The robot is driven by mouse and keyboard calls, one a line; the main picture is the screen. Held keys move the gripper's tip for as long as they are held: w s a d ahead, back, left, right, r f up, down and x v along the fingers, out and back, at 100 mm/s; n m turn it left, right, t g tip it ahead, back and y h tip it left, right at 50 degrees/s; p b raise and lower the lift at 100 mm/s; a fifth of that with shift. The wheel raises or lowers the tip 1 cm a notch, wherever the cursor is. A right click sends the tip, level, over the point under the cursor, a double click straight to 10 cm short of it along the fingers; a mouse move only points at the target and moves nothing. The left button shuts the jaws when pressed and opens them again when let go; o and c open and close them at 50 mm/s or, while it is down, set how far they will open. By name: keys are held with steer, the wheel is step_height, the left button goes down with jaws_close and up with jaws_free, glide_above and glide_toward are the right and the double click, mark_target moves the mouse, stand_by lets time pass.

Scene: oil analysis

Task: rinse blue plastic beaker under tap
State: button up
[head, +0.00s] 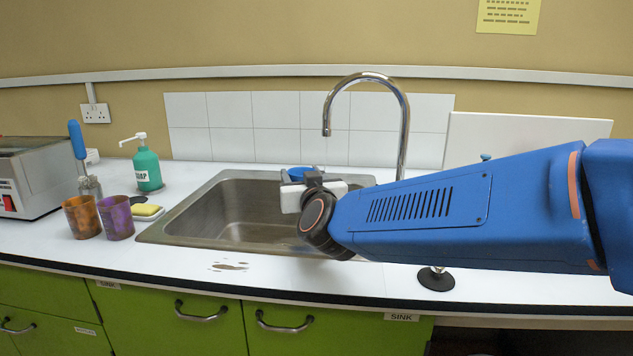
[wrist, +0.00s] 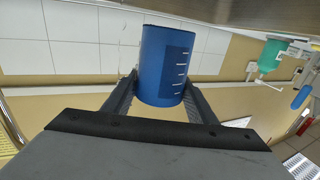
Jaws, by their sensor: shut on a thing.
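The blue plastic beaker (wrist: 163,65) is held between the two fingers of my gripper (wrist: 160,95) in the wrist view. White graduation marks show on its side. In the head view only a small part of the beaker (head: 299,173) shows behind my gripper (head: 305,186), over the steel sink (head: 215,215). The chrome tap (head: 405,115) arches behind the sink, and its spout end is above and a little right of the beaker. I cannot tell whether water is running. The beaker's inside is hidden.
A green soap bottle (head: 147,168), a sponge (head: 147,211), an orange cup (head: 81,217) and a purple cup (head: 116,217) stand left of the sink. A grey machine (head: 35,180) is at the far left. A brown spill (head: 229,266) lies on the front counter. A white board (head: 520,138) leans behind my arm.

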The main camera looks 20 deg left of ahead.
steer(key=s+r, duration=0.4)
steer(key=s, duration=0.1)
steer(key=shift+a, duration=0.2)
stand_by(0.3)
stand_by(0.7)
